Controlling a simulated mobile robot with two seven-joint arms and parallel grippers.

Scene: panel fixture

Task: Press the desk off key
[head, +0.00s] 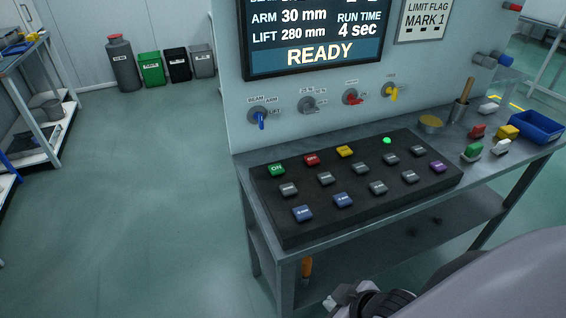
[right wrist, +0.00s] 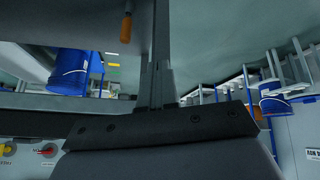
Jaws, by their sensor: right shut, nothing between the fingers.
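The dark key panel (head: 268,212) lies on the bench below the screen. Its back row has a green ON key (head: 277,169), a red key (head: 312,159) whose short white label is too small to read surely, and a yellow key (head: 345,151). Grey, blue and purple keys fill the other rows. A round green lamp (head: 387,140) glows at the back. My right gripper (head: 340,301) is low at the bottom edge, in front of the bench and apart from the keys. It is shut and empty; its fingers also show in the right wrist view (right wrist: 157,75). My left gripper is out of view.
The screen (head: 318,40) reads READY. Several coloured levers, including a blue one (head: 261,119), stick out of the wall panel behind the keys. A blue bin (head: 537,127) and loose coloured blocks stand on the bench's right.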

